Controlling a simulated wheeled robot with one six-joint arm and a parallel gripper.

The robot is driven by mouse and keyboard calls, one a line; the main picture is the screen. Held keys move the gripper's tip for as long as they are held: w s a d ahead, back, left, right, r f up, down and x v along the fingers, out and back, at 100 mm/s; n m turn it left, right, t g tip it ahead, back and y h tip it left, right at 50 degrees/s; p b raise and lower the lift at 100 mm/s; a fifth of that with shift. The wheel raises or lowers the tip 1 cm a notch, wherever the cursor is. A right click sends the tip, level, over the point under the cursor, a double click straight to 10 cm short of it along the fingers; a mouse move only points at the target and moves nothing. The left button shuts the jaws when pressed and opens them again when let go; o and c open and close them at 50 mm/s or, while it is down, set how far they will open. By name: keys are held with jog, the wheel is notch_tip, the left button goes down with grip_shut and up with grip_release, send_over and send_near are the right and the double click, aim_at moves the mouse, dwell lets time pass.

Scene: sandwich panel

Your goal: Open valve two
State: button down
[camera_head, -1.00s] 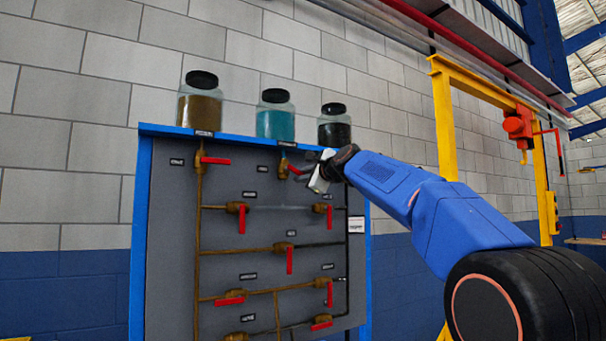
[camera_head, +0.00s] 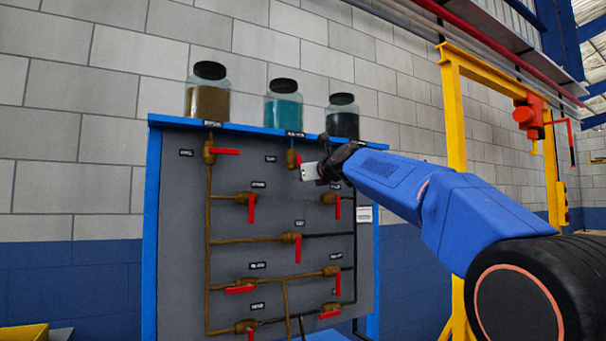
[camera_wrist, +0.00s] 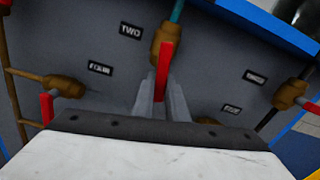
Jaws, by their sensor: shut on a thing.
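Valve two is the brass valve (camera_wrist: 166,36) beside the "TWO" label (camera_wrist: 130,30) in the wrist view, with a teal pipe above it. Its red handle (camera_wrist: 165,62) lies between the fingertips of my gripper (camera_wrist: 161,92), which is shut on it. In the head view, valve two (camera_head: 292,158) sits below the teal jar (camera_head: 284,108), near the panel's top edge. My gripper (camera_head: 306,172) reaches it from the right and hides most of the handle.
The grey panel (camera_head: 180,240) carries several other brass valves with red handles. One valve (camera_wrist: 62,84) is on the left and another (camera_wrist: 290,93) on the right in the wrist view. A brown jar (camera_head: 208,98) and a dark jar (camera_head: 342,118) stand on top.

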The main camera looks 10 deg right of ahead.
jog(key=shift+s+a+f+m, duration=0.15)
jog(key=shift+a+m, duration=0.3)
jog(key=shift+m, duration=0.65)
jog(key=c, duration=1.8)
grip_release()
jog(key=shift+a, duration=0.1)
jog(key=shift+o, duration=0.2)
jog(key=v, duration=1.7)
jog(key=shift+s, duration=0.2)
